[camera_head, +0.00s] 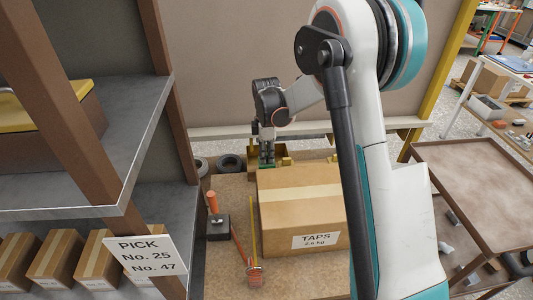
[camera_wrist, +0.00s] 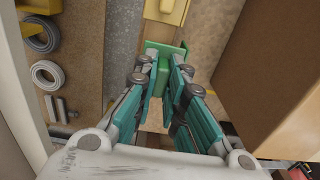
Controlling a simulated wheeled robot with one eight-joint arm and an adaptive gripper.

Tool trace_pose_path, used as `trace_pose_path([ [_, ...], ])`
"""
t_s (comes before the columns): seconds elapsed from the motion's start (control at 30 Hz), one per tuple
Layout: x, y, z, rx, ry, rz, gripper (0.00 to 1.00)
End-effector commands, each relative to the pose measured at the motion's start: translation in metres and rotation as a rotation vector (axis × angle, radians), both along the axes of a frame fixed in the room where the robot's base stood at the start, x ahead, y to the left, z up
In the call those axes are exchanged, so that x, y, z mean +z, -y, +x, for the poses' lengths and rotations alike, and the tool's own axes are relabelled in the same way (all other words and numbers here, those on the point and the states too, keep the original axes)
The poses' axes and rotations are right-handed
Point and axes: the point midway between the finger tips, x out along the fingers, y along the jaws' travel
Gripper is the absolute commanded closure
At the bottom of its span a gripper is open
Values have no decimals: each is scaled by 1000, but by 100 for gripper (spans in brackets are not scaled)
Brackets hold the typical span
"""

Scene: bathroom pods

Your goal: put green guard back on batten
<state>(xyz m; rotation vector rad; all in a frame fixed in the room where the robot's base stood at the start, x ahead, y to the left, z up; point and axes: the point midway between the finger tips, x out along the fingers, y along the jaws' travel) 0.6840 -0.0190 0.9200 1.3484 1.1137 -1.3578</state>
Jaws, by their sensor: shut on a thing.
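My gripper (camera_head: 267,158) points down behind the TAPS carton in the head view. It is shut on the green guard (camera_wrist: 163,75), which sits between the two fingertips in the wrist view (camera_wrist: 163,66). Only a little of the guard shows in the head view (camera_head: 266,167). A pale wooden strip, which looks like the batten (camera_wrist: 153,30), runs under the far end of the guard, with a yellow piece (camera_wrist: 168,8) on it. I cannot tell whether the guard touches the strip.
The TAPS carton (camera_head: 300,210) stands close to the right of my gripper. An orange-handled tool (camera_head: 213,203), a dark block (camera_head: 218,228) and a brush (camera_head: 256,277) lie on the board in front. Grey rings (camera_wrist: 46,75) lie to the left. A shelf (camera_head: 80,190) stands left.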

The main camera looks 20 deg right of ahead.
Motion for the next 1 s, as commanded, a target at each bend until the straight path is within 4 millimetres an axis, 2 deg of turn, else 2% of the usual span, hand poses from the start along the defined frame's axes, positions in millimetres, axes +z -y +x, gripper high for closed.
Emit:
trace_pose_path([
  [0.53, -31, 0, 2, 0, 0, 0, 100],
  [0.97, -32, 1, 7, 0, 0, 0, 100],
  [1.0, -32, 1, 7, 0, 0, 0, 87],
])
